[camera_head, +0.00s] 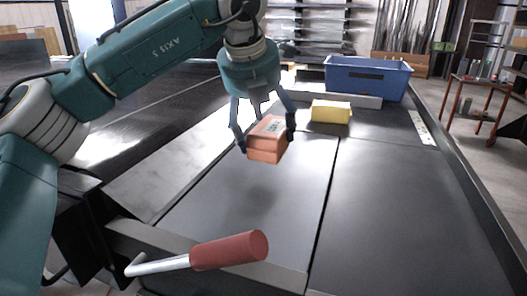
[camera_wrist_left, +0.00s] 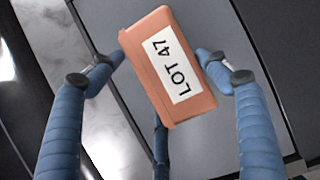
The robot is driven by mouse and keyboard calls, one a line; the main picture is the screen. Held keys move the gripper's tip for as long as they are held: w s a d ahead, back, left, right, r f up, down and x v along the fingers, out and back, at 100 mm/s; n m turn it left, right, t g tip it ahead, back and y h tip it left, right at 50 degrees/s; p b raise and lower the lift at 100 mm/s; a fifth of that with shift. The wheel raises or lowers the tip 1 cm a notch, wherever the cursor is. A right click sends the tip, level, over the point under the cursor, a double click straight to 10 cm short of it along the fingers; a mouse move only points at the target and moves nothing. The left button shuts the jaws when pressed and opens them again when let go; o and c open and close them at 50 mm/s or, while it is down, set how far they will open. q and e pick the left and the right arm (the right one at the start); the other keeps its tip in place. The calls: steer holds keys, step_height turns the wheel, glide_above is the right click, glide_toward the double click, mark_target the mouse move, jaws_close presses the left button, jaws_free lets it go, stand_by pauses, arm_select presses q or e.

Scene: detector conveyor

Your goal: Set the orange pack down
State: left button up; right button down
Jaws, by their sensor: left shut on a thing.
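The orange pack (camera_head: 266,144) is a small box held in the air above the grey conveyor surface (camera_head: 240,200). In the left wrist view the pack (camera_wrist_left: 150,85) is tilted and shows a white label reading "LOT 47". My left gripper (camera_head: 266,134) comes down from above with its fingers on both sides of the pack, shut on it. In the left wrist view the left gripper (camera_wrist_left: 165,75) has one finger on each side of the pack, with a third finger partly hidden behind it. My right gripper is not in view.
A yellow pack (camera_head: 330,112) lies on the conveyor behind the orange one. A blue crate (camera_head: 367,79) stands at the far end. A red-handled lever (camera_head: 229,250) sticks out at the front edge. The right-hand panel (camera_head: 400,215) is clear.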

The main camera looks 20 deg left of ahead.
arm_select(q)
step_height(320, 180, down, 5)
steer(key=shift+w+r, duration=0.1)
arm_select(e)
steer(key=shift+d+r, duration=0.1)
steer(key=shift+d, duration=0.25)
arm_select(q)
steer(key=shift+f, duration=0.25)
steer(key=o, duration=1.6)
